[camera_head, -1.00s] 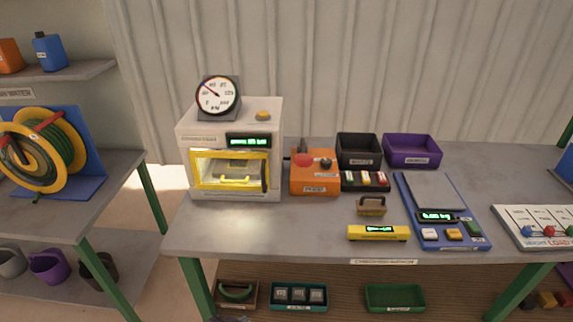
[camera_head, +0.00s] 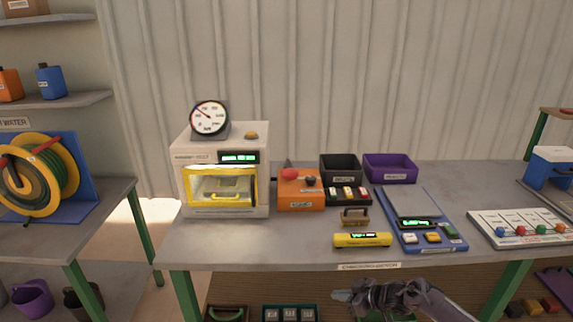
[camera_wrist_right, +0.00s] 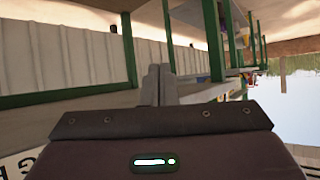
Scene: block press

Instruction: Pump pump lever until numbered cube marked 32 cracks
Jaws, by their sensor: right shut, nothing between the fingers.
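The white press (camera_head: 178,152) stands at the left of the bench with a yellow-framed door (camera_head: 220,188) and a round gauge (camera_head: 209,118) on top. An orange pump box (camera_head: 301,199) stands beside it, with a red knob and a dark part at its top. I cannot make out the lever's full shape. The inside of the press is too small to read, so I cannot tell a cube marked 32. My right gripper (camera_head: 340,296) is in front of the bench edge, below the top, shut and empty; its closed fingers (camera_wrist_right: 158,85) show in the wrist view. My left gripper is out of view.
Black (camera_head: 341,168) and purple (camera_head: 390,167) bins stand behind a blue scale (camera_head: 451,240). A yellow readout bar (camera_head: 362,240) and a small brass-coloured block (camera_head: 355,217) lie in front. Grey cubes in a teal tray (camera_head: 290,314) sit on the lower shelf.

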